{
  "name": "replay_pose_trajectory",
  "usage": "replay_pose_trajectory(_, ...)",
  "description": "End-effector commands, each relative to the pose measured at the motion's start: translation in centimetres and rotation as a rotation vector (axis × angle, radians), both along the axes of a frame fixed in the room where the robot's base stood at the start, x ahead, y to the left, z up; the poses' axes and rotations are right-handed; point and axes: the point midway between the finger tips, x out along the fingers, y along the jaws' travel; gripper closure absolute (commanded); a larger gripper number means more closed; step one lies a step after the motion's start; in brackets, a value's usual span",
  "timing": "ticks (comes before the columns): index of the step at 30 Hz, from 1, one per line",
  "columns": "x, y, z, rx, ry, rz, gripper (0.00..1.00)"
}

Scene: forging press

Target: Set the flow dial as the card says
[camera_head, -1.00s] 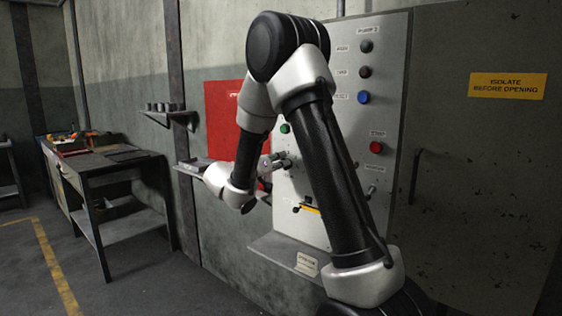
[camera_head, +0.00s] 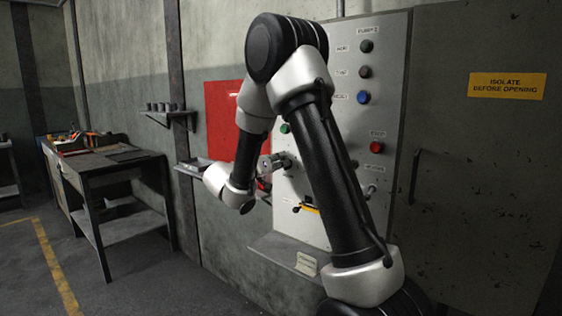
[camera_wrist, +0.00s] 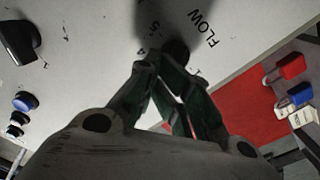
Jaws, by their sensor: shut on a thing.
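The flow dial (camera_wrist: 176,49) is a dark round knob on the pale panel in the wrist view, beside the printed word FLOW and part of a number scale. My gripper (camera_wrist: 175,62) is shut on it, with both fingers at its sides. The fingers cover much of the dial, and its pointer cannot be read. In the head view my gripper (camera_head: 283,161) is against the panel's left part. A small pale card (camera_head: 307,263) stands on the ledge below the panel; its writing is too small to read.
The control panel (camera_head: 385,110) carries a green button (camera_head: 285,128), blue button (camera_head: 363,97), red button (camera_head: 376,147) and a yellow-marked lever (camera_head: 308,208). A red board (camera_head: 222,110) and small shelf (camera_head: 170,117) are to the left. A workbench (camera_head: 110,165) stands further left.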

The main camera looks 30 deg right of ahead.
Motion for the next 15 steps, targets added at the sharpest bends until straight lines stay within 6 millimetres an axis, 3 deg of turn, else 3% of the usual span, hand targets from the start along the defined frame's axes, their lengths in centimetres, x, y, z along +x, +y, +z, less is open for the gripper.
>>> replay_pose_trajectory(1,0.81,0.77,-0.88,0.016,0.012,0.033,1.0)
replay_pose_trajectory(15,-0.14,0.59,-0.26,0.015,0.014,0.033,1.0)
